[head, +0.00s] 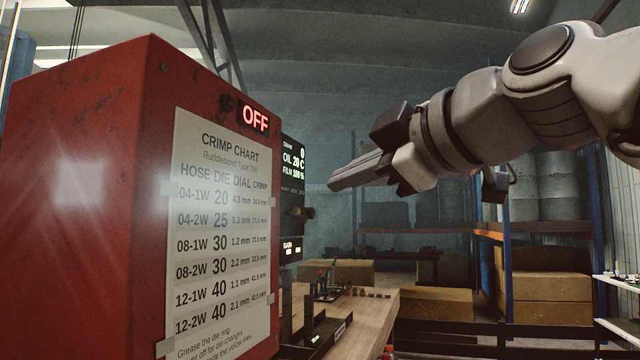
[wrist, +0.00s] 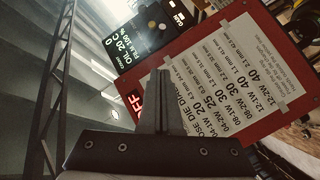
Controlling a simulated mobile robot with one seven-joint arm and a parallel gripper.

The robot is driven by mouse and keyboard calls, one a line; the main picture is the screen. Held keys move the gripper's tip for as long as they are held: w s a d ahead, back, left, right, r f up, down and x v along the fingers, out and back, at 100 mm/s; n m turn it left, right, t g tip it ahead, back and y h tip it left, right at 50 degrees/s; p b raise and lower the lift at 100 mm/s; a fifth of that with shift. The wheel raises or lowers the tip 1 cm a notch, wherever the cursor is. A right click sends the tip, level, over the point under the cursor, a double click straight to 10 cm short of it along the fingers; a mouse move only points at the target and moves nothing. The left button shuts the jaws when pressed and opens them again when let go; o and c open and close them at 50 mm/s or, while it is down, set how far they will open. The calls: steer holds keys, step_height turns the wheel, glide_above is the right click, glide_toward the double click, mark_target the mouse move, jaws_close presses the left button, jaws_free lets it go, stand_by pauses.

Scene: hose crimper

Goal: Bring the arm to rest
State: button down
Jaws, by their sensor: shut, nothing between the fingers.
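My gripper (head: 332,186) is in the upper middle of the head view, at the end of my raised arm. Its fingers are together, with nothing between them, and point left toward the red crimper cabinet (head: 100,130). In the head view they show to the right of the cabinet's small dark display (head: 292,165); I cannot tell the exact distance. In the wrist view the shut fingers (wrist: 161,75) point up the picture, with the cabinet's chart side behind them. A lit OFF sign (head: 255,118) is above the crimp chart (head: 222,230).
A wooden workbench (head: 368,318) with small parts and dark fixtures stands below my gripper. Shelving with blue posts (head: 507,265) and cardboard boxes (head: 555,285) is at the back right. A white shelf (head: 618,283) is at the right edge. The air around my gripper's right side looks clear.

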steer(key=shift+s+d, duration=0.2)
steer(key=shift+s, duration=0.05)
steer(key=shift+f, duration=0.1)
stand_by(0.3)
steer(key=s+d+f+m+g+h, duration=0.35)
steer(key=f+m, duration=0.25)
steer(key=f, duration=0.8)
steer(key=s+d+f+m+g+h, duration=0.25)
steer(key=s+f+m, duration=0.2)
steer(key=f, duration=0.95)
steer(key=s+d+f+m+g+h, duration=0.25)
steer(key=f+m, duration=0.35)
steer(key=f, duration=0.8)
step_height(320, 180, up, 12)
steer(key=s+d+p, duration=0.1)
steer(key=p, duration=1.3)
steer(key=shift+r+m, duration=0.25)
steer(key=shift+m, duration=0.1)
